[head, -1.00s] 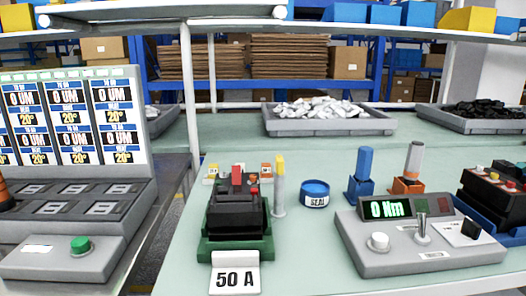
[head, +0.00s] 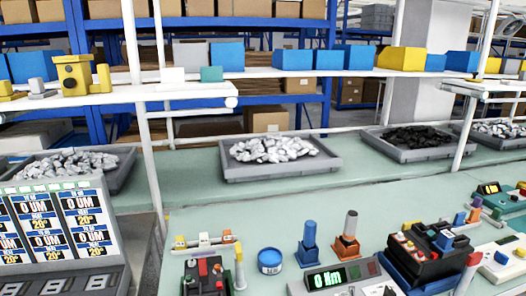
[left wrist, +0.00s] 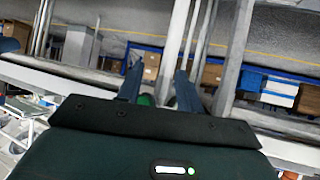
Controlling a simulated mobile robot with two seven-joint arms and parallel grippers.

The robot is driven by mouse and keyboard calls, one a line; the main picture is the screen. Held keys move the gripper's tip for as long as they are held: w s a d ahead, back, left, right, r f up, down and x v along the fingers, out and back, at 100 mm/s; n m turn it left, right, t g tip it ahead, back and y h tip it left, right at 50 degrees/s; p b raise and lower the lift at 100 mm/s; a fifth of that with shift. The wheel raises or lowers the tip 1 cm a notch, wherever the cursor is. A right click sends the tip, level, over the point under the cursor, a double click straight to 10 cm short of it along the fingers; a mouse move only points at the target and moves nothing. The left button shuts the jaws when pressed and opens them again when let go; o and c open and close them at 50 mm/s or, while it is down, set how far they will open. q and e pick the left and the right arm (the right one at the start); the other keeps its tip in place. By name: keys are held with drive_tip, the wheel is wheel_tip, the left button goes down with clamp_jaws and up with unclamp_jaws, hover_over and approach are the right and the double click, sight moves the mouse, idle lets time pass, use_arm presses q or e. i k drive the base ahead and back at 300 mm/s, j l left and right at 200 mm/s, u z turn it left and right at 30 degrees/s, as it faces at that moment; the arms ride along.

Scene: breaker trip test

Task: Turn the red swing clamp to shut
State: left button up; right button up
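A black breaker (head: 205,279) sits at the bottom edge of the head view, with small red parts (head: 203,266) on top. I cannot tell whether one of these is the red swing clamp. A post with a yellow top (head: 239,258) stands just right of it. At the lower right, a red-topped piece (head: 472,260) stands beside another black breaker unit (head: 425,252). Neither gripper shows in the head view. In the left wrist view my left gripper (left wrist: 158,88) has its two dark fingers apart, with nothing held between them. My right gripper is out of view.
A blue SEAL tub (head: 269,262), a blue post (head: 309,240), an orange-based post (head: 350,226) and a meter box (head: 325,278) stand on the green bench. Grey trays (head: 290,170) of parts lie behind. A display panel (head: 90,188) stands left. Shelf posts rise nearby.

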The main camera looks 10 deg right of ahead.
sight(474, 261)
drive_tip(key=z, duration=1.75)
